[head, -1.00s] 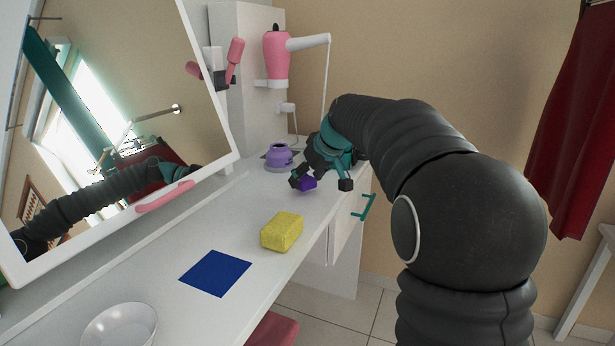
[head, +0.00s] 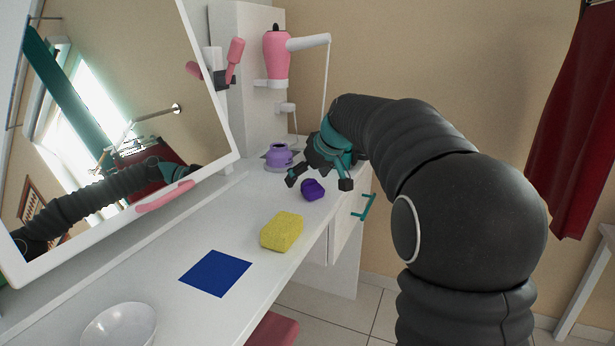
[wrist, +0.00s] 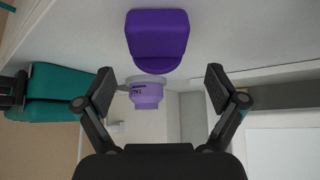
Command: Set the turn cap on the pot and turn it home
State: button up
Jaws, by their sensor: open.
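The dark purple turn cap (head: 312,189) appears to rest on the white counter near its front edge. In the wrist view the cap (wrist: 157,38) lies beyond my fingertips, in line with the gap between them and touching neither. My gripper (head: 319,183) is open and empty; its spread fingers also show in the wrist view (wrist: 159,89). The lavender pot (head: 278,156) stands upright farther back on the counter, left of my gripper. Its narrow neck shows no cap on it. In the wrist view the pot (wrist: 147,95) shows between the fingers, with lettering on its side.
A yellow sponge (head: 282,231), a flat blue square (head: 216,273) and a white bowl (head: 120,326) lie nearer on the counter. A tilted mirror (head: 120,110) stands along the left. A drawer with a teal handle (head: 363,206) is below my gripper.

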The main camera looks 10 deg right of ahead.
jog(key=shift+s+d+r+p, duration=0.1)
jog(key=shift+s+r+p, duration=0.1)
jog(key=shift+r+p, duration=0.4)
jog(key=shift+s+d+r+p, duration=0.1)
jog(key=shift+s+r+p, duration=0.1)
jog(key=shift+r, duration=0.7)
jog(key=r, duration=0.1)
jog(key=s+r, duration=0.1)
jog(key=r, duration=0.3)
jog(key=shift+s+d, duration=0.2)
jog(key=shift+d, duration=0.1)
jog(key=s+a+f+m+h, duration=0.1)
jog(key=s+f, duration=0.2)
jog(key=s, duration=0.8)
jog(key=s+a+f+m+h, duration=0.1)
jog(key=s+f+m, duration=0.1)
jog(key=s, duration=0.8)
jog(key=s+f+m+g+h, duration=0.1)
jog(key=s+f, duration=1.1)
jog(key=s, duration=0.4)
jog(key=shift+s+d+m, duration=0.15)
jog(key=shift+d+m, duration=0.05)
jog(key=shift+m, duration=0.2)
